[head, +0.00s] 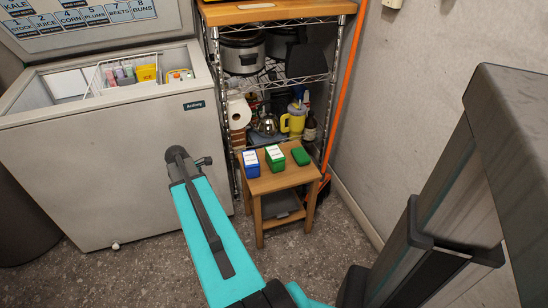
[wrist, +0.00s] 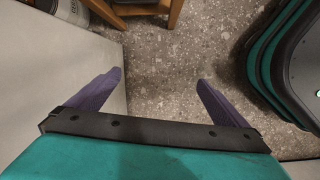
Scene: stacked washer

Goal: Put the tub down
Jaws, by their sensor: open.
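My gripper (wrist: 160,77) is open, with its two purple fingers apart and only bare floor showing between them. In the head view my teal arm hides it. No tub is in its fingers.
An open chest freezer (head: 110,155) with a wire basket of small coloured packs (head: 135,74) stands at left. A wire shelf rack (head: 280,80) stands behind the stool, holding a paper roll (head: 238,112) and a yellow jug (head: 293,122). Speckled floor (head: 140,265) is free before the freezer.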

